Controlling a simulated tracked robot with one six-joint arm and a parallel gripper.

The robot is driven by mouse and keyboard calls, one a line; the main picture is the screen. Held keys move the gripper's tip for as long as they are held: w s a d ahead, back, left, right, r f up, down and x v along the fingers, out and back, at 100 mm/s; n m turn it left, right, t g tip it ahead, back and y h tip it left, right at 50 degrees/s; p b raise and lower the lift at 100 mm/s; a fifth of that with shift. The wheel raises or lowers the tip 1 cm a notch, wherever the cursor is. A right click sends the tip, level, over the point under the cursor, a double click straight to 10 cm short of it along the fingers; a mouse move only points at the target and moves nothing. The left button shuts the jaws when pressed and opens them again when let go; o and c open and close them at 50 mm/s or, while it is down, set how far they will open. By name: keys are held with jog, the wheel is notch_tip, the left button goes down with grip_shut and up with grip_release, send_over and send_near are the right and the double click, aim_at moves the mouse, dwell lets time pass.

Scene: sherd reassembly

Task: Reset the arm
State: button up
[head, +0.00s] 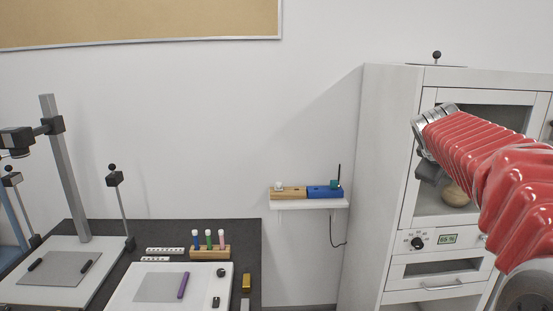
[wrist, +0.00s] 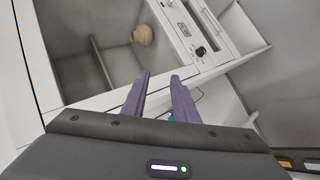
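My arm in its red sleeve reaches in from the right of the head view, in front of the cabinet. In the wrist view my gripper (wrist: 158,78) shows two purple fingers apart, with a gap and nothing held between them. The gripper is hard to make out in the head view. A tan round vessel (wrist: 142,34) sits inside the cabinet (head: 389,120), beyond the fingertips and apart from them. It also shows in the head view (head: 456,194), partly hidden by my arm.
The cabinet has a dial panel (head: 432,241) and a drawer (head: 440,284). A small wall shelf (head: 308,204) holds wooden and blue blocks. A dark table (head: 250,232) at left carries a camera stand (head: 65,165), a white board (head: 125,290) and a marker rack (head: 209,253).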

jog(key=s+a+f+m+g+y, duration=0.1)
jog(key=s+a+f+m+y, duration=0.1)
jog(key=s+a+f, duration=0.4)
jog(key=s+a+f+m+y, duration=0.2)
jog(key=s+a+f, duration=0.5)
jog(key=s+a, duration=0.4)
jog(key=s+a+f+m+g+y, duration=0.1)
jog(key=s+a+f, duration=0.6)
jog(key=s, duration=0.9)
jog(key=shift+s+a+m+g+y, duration=0.35)
jog(key=shift+a+m+y, duration=0.5)
jog(key=shift+m, duration=0.35)
